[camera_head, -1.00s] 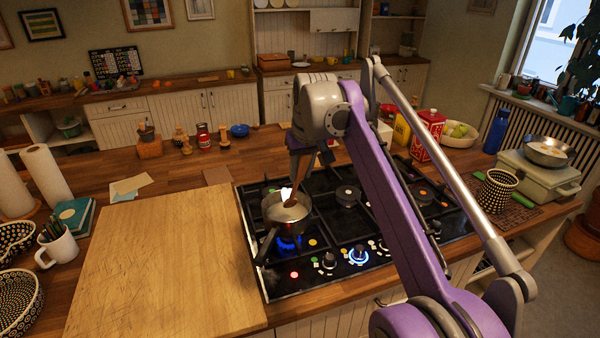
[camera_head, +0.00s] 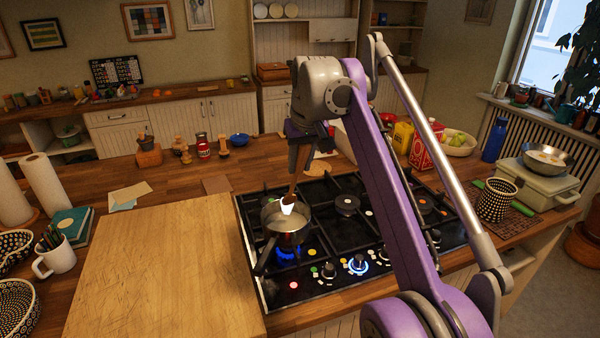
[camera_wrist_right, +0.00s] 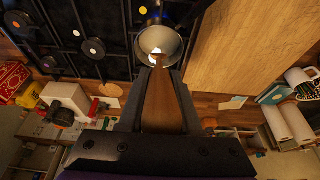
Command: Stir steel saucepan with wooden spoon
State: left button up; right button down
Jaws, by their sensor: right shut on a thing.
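The steel saucepan (camera_head: 287,217) stands on the front left burner of the gas hob, with a blue flame under it and its dark handle pointing to the front left. It also shows in the right wrist view (camera_wrist_right: 160,40). My right gripper (camera_head: 297,150) is above the pan, shut on the wooden spoon (camera_head: 294,184). The spoon points down, its lower end inside the pan's rim beside a bright white patch. In the right wrist view the spoon (camera_wrist_right: 165,104) runs between the two fingers towards the pan. My left gripper is not in view.
The black hob (camera_head: 345,225) has several other burners; a second blue flame-like glow shows at its front. A large wooden board (camera_head: 165,270) lies to the left. A mug of utensils (camera_head: 54,256) stands farther left. A patterned cup (camera_head: 496,200) and a red box (camera_head: 427,146) are to the right.

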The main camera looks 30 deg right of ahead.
jog(key=shift+r, duration=2.65)
